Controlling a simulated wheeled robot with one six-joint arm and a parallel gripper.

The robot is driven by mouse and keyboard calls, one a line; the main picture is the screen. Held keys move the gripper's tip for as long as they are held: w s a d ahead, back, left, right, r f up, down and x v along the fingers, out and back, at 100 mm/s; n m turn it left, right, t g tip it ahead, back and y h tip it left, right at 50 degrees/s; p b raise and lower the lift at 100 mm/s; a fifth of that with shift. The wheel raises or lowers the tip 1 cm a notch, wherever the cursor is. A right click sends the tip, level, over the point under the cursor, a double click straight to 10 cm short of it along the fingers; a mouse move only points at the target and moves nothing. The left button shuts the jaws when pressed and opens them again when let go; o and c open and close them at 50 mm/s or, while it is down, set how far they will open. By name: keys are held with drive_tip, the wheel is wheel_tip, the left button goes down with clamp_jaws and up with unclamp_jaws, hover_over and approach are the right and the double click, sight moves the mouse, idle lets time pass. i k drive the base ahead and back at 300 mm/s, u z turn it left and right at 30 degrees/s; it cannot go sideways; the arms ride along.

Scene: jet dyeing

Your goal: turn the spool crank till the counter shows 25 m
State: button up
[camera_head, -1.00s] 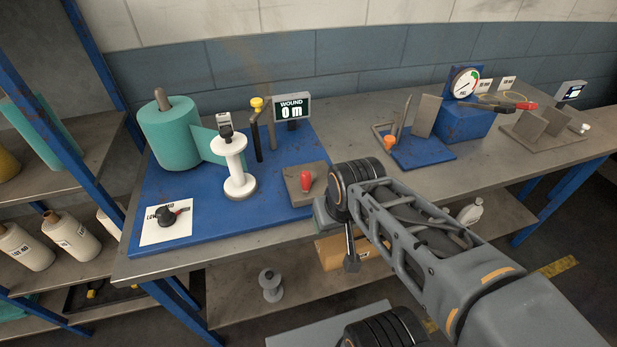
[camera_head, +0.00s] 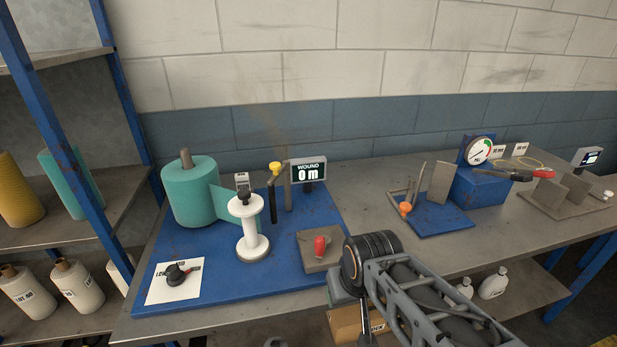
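The white spool (camera_head: 252,240) stands upright on the blue board, with a black knob-like part (camera_head: 243,196) at its top. I cannot tell for sure which part is its crank. Teal fabric (camera_head: 222,200) runs from the large teal roll (camera_head: 188,196) to the spool. The counter (camera_head: 308,171) behind it reads "WOUND 0 m". My arm comes in from the lower right. My gripper (camera_head: 365,328) points down in front of the bench's front edge, right of the spool and apart from it. Its fingertips are cut off by the bottom of the picture.
A red knob (camera_head: 320,246) sits on a grey block near my arm. A yellow-topped post (camera_head: 275,170) stands behind the spool. A gauge box (camera_head: 480,190) is at right.

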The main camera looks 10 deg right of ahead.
sight(321, 242)
drive_tip(key=u, duration=2.1)
drive_tip(key=k, duration=0.75)
drive_tip(key=z, duration=1.15)
drive_tip(key=i, duration=0.5)
drive_tip(key=u, duration=0.05)
